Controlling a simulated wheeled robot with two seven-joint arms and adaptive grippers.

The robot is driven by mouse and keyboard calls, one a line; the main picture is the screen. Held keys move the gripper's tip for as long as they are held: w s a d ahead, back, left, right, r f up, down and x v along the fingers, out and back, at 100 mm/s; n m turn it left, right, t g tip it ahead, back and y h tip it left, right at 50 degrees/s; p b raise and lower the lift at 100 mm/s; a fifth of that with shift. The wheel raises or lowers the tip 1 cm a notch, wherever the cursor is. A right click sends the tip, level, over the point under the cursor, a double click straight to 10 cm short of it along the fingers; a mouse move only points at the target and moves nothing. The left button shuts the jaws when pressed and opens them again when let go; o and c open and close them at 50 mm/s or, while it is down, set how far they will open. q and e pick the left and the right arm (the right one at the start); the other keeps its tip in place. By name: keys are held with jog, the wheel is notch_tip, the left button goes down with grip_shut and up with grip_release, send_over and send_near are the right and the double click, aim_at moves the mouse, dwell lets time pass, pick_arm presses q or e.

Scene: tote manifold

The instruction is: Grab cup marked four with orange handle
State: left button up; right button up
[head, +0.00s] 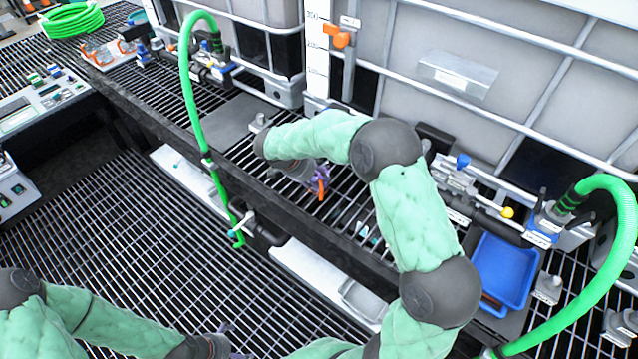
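My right gripper (318,176), with purple fingers, is low over the black grating bench in the middle of the head view, partly hidden by its own wrist. A small orange piece (322,190) shows right at its fingertips. It may be a handle, but no cup body or number four can be made out there. I cannot tell whether the fingers are closed on it. My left gripper (233,343) is at the bottom edge, partly cut off, over the floor grating and away from the bench. Its opening is unclear.
Green hoses (187,80) arch at left and right. A blue tray (503,268) sits on the right of the bench. A control panel (40,105) is at left.

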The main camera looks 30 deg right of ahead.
aim_at(320, 179)
jog(key=b+x, duration=0.1)
jog(key=x, duration=0.2)
jog(key=shift+d+f, duration=0.2)
jog(key=shift+f, duration=0.15)
grip_shut()
jog(key=shift+r, duration=0.15)
